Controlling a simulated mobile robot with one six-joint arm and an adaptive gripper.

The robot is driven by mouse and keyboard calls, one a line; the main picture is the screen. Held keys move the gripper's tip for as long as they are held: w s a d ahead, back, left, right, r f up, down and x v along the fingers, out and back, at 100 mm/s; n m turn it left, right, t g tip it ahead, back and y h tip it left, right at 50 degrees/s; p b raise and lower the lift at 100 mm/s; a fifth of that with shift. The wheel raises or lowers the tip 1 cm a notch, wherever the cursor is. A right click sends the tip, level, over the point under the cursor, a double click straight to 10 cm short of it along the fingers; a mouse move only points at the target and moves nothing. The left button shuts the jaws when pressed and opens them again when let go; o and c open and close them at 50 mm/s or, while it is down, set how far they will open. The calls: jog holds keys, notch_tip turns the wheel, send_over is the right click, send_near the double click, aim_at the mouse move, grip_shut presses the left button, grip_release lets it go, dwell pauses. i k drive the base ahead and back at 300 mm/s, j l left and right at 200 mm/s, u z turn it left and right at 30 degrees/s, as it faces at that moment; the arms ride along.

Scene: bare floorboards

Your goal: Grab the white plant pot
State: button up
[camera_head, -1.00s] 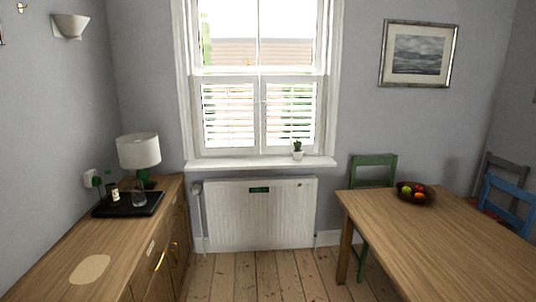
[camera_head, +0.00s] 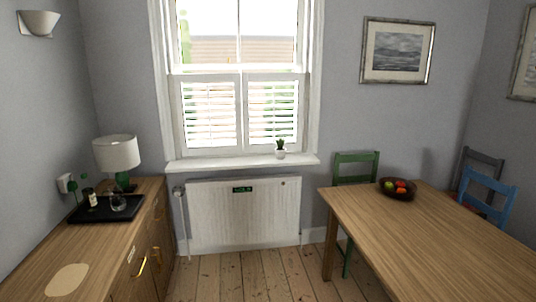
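A small white plant pot (camera_head: 280,154) with a dark green plant (camera_head: 280,144) stands upright on the right part of the white windowsill (camera_head: 240,162), in front of the shuttered window. Nothing touches the pot apart from the sill under it. My gripper is not in view.
A radiator (camera_head: 244,214) hangs below the sill. A wooden sideboard (camera_head: 100,235) with a lamp (camera_head: 117,155) and black tray (camera_head: 106,209) stands left. A wooden table (camera_head: 430,225) with a fruit bowl (camera_head: 397,189) and chairs stands right. Bare floorboards (camera_head: 255,275) lie clear between them.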

aim_at(280, 152)
jog(key=i, duration=2.35)
jog(key=i+l+u, duration=0.1)
jog(key=i, duration=2.25)
